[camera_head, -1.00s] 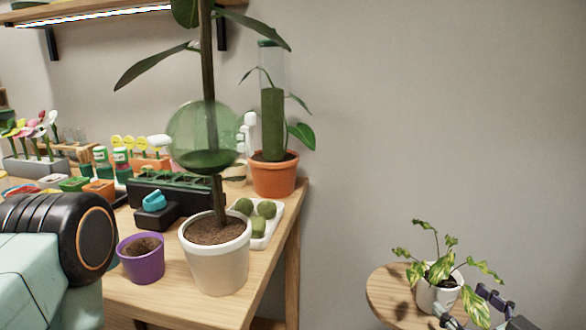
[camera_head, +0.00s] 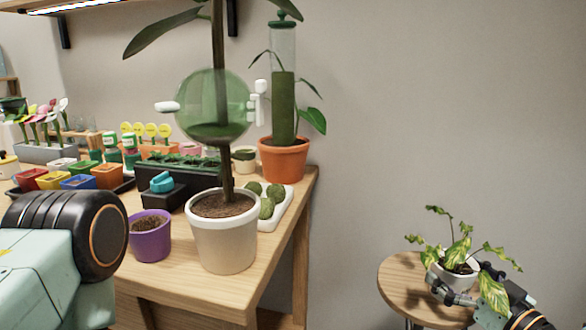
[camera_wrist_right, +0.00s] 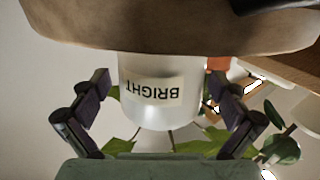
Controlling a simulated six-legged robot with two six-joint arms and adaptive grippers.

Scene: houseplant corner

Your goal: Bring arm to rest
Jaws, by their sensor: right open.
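A white pot (camera_head: 456,274) with a variegated leafy plant (camera_head: 462,250) stands on a small round wooden table (camera_head: 398,272) at the lower right of the head view. My right gripper (camera_head: 468,296) is at the front of this pot. In the right wrist view, the picture is upside down and the pot (camera_wrist_right: 150,108) shows a label reading BRIGHT. The fingers of my right gripper (camera_wrist_right: 158,82) are open on either side of the pot, with visible gaps. My left gripper is out of view; only part of my left arm shows.
A wooden bench (camera_head: 262,262) at left holds a large cream pot (camera_head: 222,245) with a tall stem, a purple pot (camera_head: 150,240), an orange pot (camera_head: 284,160) and a white tray (camera_head: 280,212). Bare wall and free room lie between bench and round table.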

